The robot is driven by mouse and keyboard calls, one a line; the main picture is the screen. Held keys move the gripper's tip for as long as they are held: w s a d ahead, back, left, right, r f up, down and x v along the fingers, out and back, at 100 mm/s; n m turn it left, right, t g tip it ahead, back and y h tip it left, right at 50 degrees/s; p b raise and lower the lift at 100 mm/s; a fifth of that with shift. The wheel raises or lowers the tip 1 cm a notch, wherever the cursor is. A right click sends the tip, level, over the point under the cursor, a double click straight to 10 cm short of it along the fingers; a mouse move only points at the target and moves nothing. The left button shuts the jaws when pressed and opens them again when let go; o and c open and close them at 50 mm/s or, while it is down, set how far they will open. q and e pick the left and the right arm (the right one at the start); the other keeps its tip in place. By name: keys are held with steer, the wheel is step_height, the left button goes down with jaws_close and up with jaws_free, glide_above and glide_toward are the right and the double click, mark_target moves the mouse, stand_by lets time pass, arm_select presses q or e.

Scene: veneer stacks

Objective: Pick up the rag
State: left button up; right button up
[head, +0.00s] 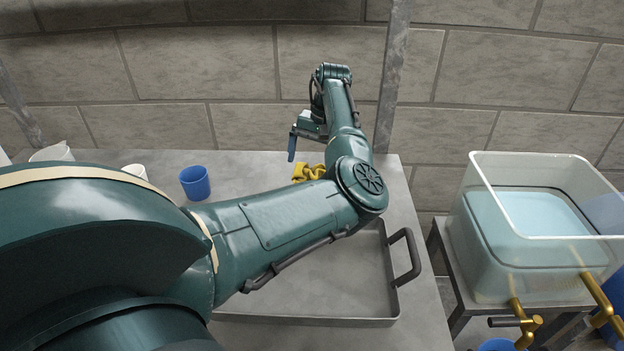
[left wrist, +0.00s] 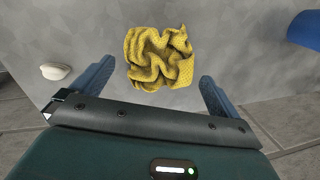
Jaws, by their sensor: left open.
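The rag (head: 308,173) is a crumpled yellow cloth on the grey table (head: 240,172), near the table's back edge and partly hidden by my left arm. The left wrist view shows the whole rag (left wrist: 160,56), lying ahead of the gap between my fingers. My left gripper (head: 292,147) is above the table near the rag, with a blue finger pointing down. In the left wrist view the two blue fingers of the gripper (left wrist: 155,85) stand wide apart with nothing between them. My right gripper is not in view.
A blue cup (head: 195,183) and a white cup (head: 135,171) stand left on the table. A metal tray (head: 330,321) with a dark handle lies under my arm. A clear tub of bluish liquid (head: 520,268) stands on a separate stand at right. A brick wall is behind.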

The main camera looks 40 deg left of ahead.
mark_target(314, 171)
arm_select(q)
steer(key=f, duration=0.3)
steer(key=shift+s+a+f, duration=0.15)
steer(key=shift+s+f, duration=0.05)
steer(key=shift+f, duration=0.1)
steer(key=c, duration=0.6)
step_height(314, 171, up, 18)
steer(key=shift+r+p, duration=0.1)
steer(key=shift+p, duration=0.7)
